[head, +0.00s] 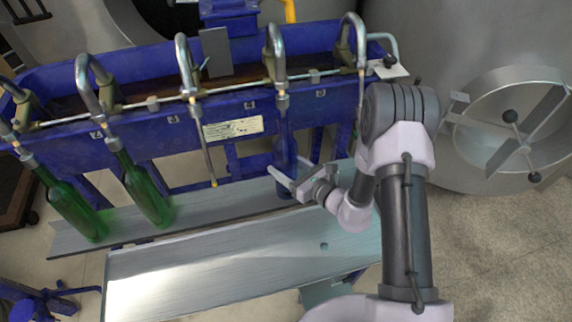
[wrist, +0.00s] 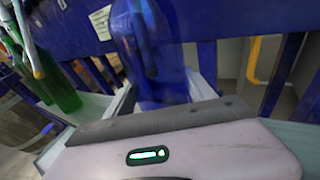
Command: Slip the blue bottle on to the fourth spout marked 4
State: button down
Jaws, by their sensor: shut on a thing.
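The blue bottle (head: 285,152) stands upright under the fourth spout (head: 277,62) from the left in the head view, its base low over the grey shelf. Its neck top meets the spout's fitting, and no filling tube shows below that fitting outside the bottle. In the wrist view the blue bottle (wrist: 152,60) rises before the jaws, with a thin dark line inside that looks like the tube. My gripper (head: 286,184) is shut on its lower body. Whether the base touches the shelf I cannot tell.
Two green bottles (head: 72,208) (head: 147,192) hang on the first two spouts. The third spout's bare tube (head: 208,155) hangs to the left of my gripper. A fifth spout (head: 354,45) is near my arm. The front metal shelf (head: 215,270) is clear.

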jog(key=shift+f, duration=0.25)
jog(key=shift+c, duration=1.2)
grip_release()
jog(key=shift+s, duration=0.1)
jog(key=p+v, duration=0.5)
jog(key=v, duration=1.2)
jog(key=s+a+r+n+g, duration=0.4)
jog(key=s+r+n+g, duration=0.15)
jog(key=r+n, duration=0.35)
jog(key=s+a+r+n+g, duration=0.45)
jog(key=r+n+g, duration=0.2)
jog(key=r, duration=0.35)
jog(key=s+d+r+n+t+h, duration=0.5)
jog(key=d+r+n+t+h, duration=0.1)
jog(key=d+r+n+h, duration=0.2)
notch_tip(320, 180, up, 2)
jog(key=shift+s+r+h, duration=0.1)
jog(key=shift+s+h, duration=0.05)
jog(key=shift+h, duration=0.55)
